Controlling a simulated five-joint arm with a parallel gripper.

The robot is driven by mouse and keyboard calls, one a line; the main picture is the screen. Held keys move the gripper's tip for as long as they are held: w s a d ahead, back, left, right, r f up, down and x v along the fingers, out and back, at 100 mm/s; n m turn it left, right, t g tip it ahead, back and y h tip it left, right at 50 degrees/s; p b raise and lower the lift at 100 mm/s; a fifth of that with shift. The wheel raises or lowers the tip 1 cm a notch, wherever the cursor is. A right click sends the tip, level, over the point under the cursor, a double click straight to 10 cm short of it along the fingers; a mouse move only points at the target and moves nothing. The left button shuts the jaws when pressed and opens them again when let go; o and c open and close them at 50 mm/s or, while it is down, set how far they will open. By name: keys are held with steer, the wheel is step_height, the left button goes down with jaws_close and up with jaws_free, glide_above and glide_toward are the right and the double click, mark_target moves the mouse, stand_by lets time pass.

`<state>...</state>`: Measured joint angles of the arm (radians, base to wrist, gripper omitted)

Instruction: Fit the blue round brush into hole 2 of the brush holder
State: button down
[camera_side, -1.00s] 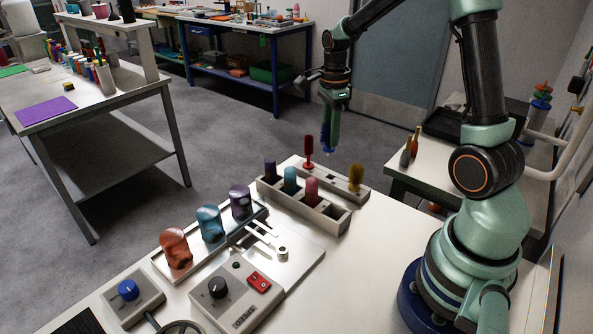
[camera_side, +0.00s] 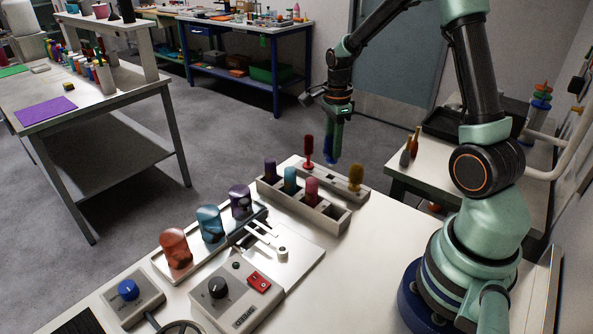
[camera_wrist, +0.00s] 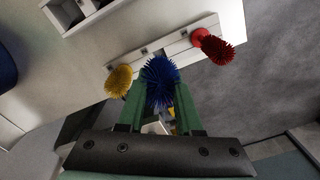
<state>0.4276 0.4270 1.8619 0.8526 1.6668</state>
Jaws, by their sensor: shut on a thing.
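My gripper (camera_side: 333,146) is shut on the blue round brush (camera_side: 331,158), which hangs bristles down above the brush holder (camera_side: 322,178). The blue bristles (camera_wrist: 160,82) also show between my green fingers in the wrist view. The holder is a pale bar on the bench. A red brush (camera_side: 308,152) stands at its left end and a yellow brush (camera_side: 356,178) at its right end. Dark square openings show on the bar between them. In the wrist view the blue brush covers part of the holder (camera_wrist: 165,44), beside the yellow brush (camera_wrist: 118,82). A gap remains below the blue brush.
A grey compartment rack (camera_side: 327,222) with several coloured cylinders stands just in front of the holder.

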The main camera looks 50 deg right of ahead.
mark_target(332, 160)
steer(key=shift+f, duration=1.25)
steer(key=shift+f, duration=1.35)
stand_by(0.5)
steer(key=c, duration=0.5)
jaws_free()
step_height(332, 160, up, 12)
steer(key=shift+r, duration=0.1)
steer(key=shift+a, duration=0.1)
